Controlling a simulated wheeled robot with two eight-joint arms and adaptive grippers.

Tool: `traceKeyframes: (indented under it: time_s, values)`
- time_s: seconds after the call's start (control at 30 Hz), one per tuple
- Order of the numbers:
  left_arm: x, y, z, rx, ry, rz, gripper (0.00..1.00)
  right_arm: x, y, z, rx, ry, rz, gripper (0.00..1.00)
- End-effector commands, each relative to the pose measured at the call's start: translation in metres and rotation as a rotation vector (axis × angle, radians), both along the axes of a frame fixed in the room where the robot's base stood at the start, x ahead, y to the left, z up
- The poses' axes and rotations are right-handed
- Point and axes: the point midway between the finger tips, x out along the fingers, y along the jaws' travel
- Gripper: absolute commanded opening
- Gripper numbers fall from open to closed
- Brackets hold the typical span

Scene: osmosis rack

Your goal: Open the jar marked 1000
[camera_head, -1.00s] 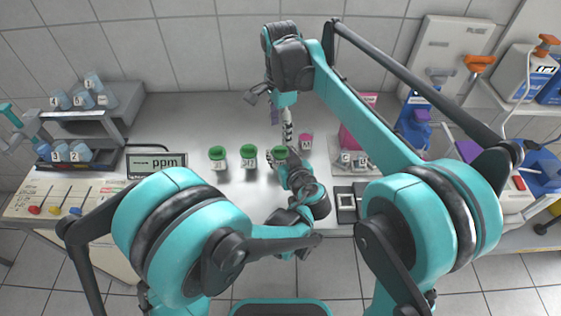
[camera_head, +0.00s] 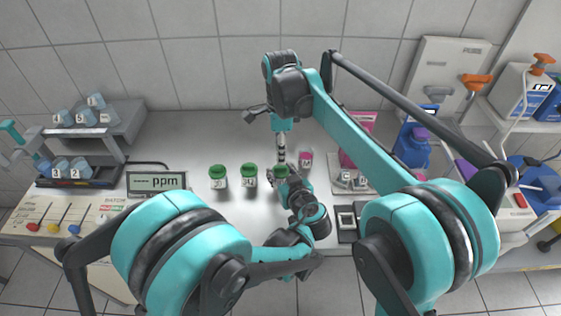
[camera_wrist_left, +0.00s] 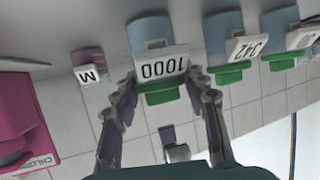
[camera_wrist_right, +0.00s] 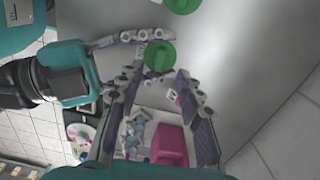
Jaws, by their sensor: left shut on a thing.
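The jar marked 1000 (camera_wrist_left: 162,66) has a green lid (camera_wrist_right: 159,57) and stands on the bench, at the right end of a row of green-lidded jars. Its lid shows in the head view (camera_head: 281,171), with the body mostly hidden. My left gripper (camera_wrist_left: 165,84) is shut on this jar, with one finger on each side. It also shows in the head view (camera_head: 284,181). My right gripper (camera_wrist_right: 168,88) is open and empty.
Two more green-lidded jars, one marked 342 (camera_head: 249,176) and another (camera_head: 218,176), stand to the left. A small pink container marked M (camera_head: 305,159) stands close on the right. A ppm display (camera_head: 157,182) is further left. A pink bottle (camera_wrist_left: 22,125) and a tray are at the right.

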Motion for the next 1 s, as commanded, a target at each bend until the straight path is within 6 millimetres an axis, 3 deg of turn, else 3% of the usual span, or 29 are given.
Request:
traceKeyframes:
  time_s: [0.1, 0.3, 0.7, 0.73, 0.87, 1.0]
  values:
    - [0.000, 0.000, 0.000, -0.001, 0.001, 0.000, 0.00, 0.000, 0.000, -0.023, 0.000, 0.000, 0.001, 0.36]
    - [0.000, 0.000, 0.000, -0.001, 0.001, 0.000, 0.00, 0.000, 0.000, -0.049, 0.000, 0.000, 0.001, 0.36]
    - [0.000, 0.000, 0.000, -0.001, 0.001, 0.000, 0.00, 0.000, 0.000, -0.057, 0.000, 0.000, 0.001, 0.36]
    - [0.000, 0.000, 0.000, -0.001, 0.001, 0.000, 0.00, 0.000, 0.000, -0.057, 0.000, 0.000, 0.001, 0.34]
    - [0.000, 0.000, 0.000, -0.001, 0.001, 0.000, 0.00, 0.000, 0.000, -0.057, 0.000, 0.000, 0.002, 0.00]
    - [0.000, 0.000, 0.000, -0.001, 0.001, 0.000, 0.00, 0.000, 0.000, -0.057, 0.000, 0.000, 0.002, 0.00]
